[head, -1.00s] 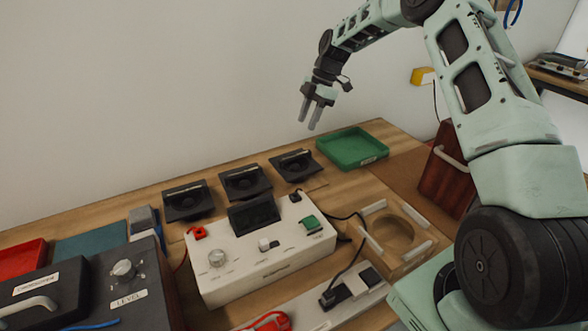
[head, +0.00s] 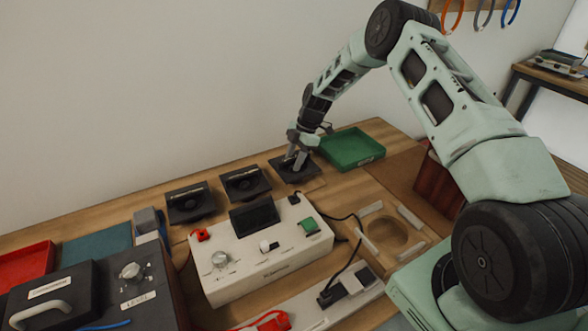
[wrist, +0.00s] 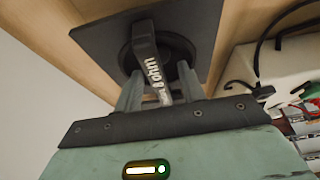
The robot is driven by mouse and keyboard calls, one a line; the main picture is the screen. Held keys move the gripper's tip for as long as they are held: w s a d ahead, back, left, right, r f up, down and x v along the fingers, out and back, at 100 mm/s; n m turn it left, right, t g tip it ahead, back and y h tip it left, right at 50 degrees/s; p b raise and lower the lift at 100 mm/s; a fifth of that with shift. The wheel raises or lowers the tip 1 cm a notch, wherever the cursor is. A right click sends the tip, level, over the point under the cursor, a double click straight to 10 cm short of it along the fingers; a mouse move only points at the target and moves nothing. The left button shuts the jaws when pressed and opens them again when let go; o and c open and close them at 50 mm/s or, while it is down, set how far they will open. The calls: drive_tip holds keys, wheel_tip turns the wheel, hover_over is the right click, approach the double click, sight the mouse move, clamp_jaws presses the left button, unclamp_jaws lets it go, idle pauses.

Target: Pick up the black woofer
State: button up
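Three black square woofers with round middles and bar handles stand in a row at the back of the wooden bench: left (head: 190,203), middle (head: 244,183) and right (head: 308,173). I cannot read which label names which. My gripper (head: 295,160) is down at the right one, pointing downward. In the wrist view, my gripper (wrist: 159,90) has its fingers on both sides of that woofer's handle (wrist: 146,55), which bears white lettering. The fingers look open, with small gaps beside the handle. The woofer's plate (wrist: 205,22) rests on the bench.
A green tray (head: 352,148) stands just right of the right woofer. A white device (head: 262,255) with a dark screen and knobs lies in front. A wooden fixture with a round hole (head: 388,234) is at its right. A black box (head: 55,297) sits front left.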

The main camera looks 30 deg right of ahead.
clamp_jaws()
drive_tip(key=shift+w+r, duration=0.1)
idle(1.3)
